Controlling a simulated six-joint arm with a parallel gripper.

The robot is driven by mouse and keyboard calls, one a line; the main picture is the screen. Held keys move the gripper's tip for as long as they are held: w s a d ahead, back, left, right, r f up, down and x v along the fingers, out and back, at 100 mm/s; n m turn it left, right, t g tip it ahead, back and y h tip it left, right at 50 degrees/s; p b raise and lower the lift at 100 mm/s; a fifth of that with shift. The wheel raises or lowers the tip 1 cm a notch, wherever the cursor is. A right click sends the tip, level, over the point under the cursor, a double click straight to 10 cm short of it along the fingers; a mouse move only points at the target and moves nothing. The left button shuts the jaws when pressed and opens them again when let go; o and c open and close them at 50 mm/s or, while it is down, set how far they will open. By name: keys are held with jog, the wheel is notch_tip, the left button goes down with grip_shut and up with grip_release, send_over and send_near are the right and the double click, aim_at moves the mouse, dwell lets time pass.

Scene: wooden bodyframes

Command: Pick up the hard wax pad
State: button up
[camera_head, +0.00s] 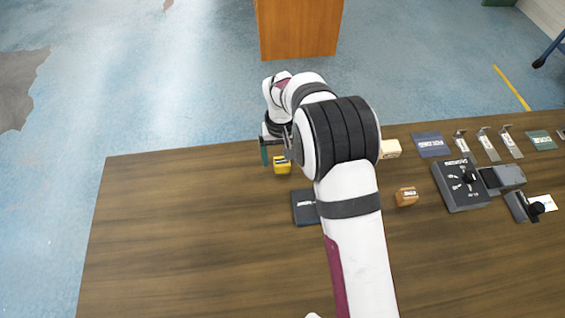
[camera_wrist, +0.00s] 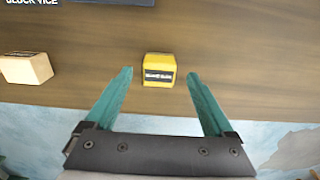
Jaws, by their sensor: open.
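A small yellow block (camera_wrist: 159,68) with a dark label, too small to read surely, is the likely hard wax pad. It sits on the wooden table near the far edge and also shows in the head view (camera_head: 282,166). My gripper (camera_wrist: 160,74) is open and empty, with its teal fingers apart on either side of the block in the wrist view. A gap shows between the block and each finger.
A dark labelled pad (camera_head: 304,208) lies nearer on the table. A pale block (camera_head: 391,148) and a brown block (camera_head: 406,196) stand right of my arm. A dark control box (camera_head: 460,185) and several metal brackets are farther right. The table's left side is clear.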

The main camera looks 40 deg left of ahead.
notch_tip(320, 180, down, 3)
jog(key=shift+r, duration=0.15)
grip_shut()
dwell(0.4)
notch_tip(320, 180, up, 4)
jog(key=shift+r, duration=0.2)
jog(key=w+d+r, duration=0.3)
jog(key=d+r, duration=0.3)
jog(key=d, duration=0.5)
jog(key=shift+w+r, duration=0.35)
jog(key=shift+w, duration=0.05)
jog(key=c, duration=0.7)
grip_release()
jog(key=shift+d, duration=0.1)
jog(key=c, duration=0.6)
